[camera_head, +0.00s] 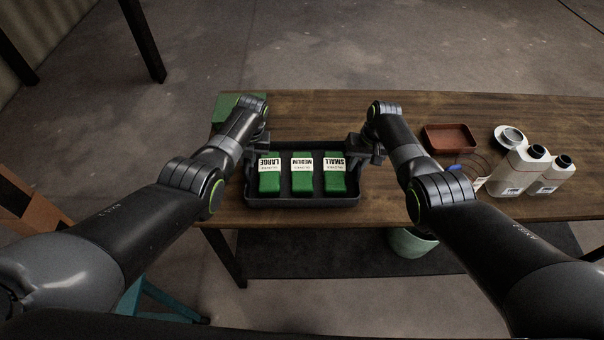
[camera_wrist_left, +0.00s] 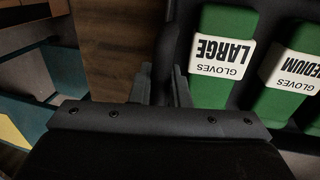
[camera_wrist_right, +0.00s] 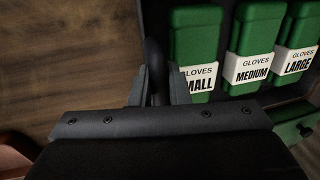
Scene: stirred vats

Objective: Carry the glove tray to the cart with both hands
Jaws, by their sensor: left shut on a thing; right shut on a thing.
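The glove tray (camera_head: 302,201) is black with raised sides and holds three green glove boxes labelled LARGE (camera_head: 269,175), MEDIUM (camera_head: 302,174) and SMALL (camera_head: 334,175). It is at the near edge of the wooden table; I cannot tell whether it touches the top. My left gripper (camera_head: 253,145) is shut on the tray's left side, and its fingers show in the left wrist view (camera_wrist_left: 163,88). My right gripper (camera_head: 357,147) is shut on the tray's right side; in the right wrist view its fingers (camera_wrist_right: 154,85) close around a dark handle bar (camera_wrist_right: 154,58). I cannot make out the cart.
The wooden table (camera_head: 330,110) also carries a green object (camera_head: 226,108) at the far left, a reddish-brown tray (camera_head: 449,138), a round white lid-like item (camera_head: 509,136) and white bottles (camera_head: 516,170) at right. A pale green bucket (camera_head: 412,243) stands below the near edge.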

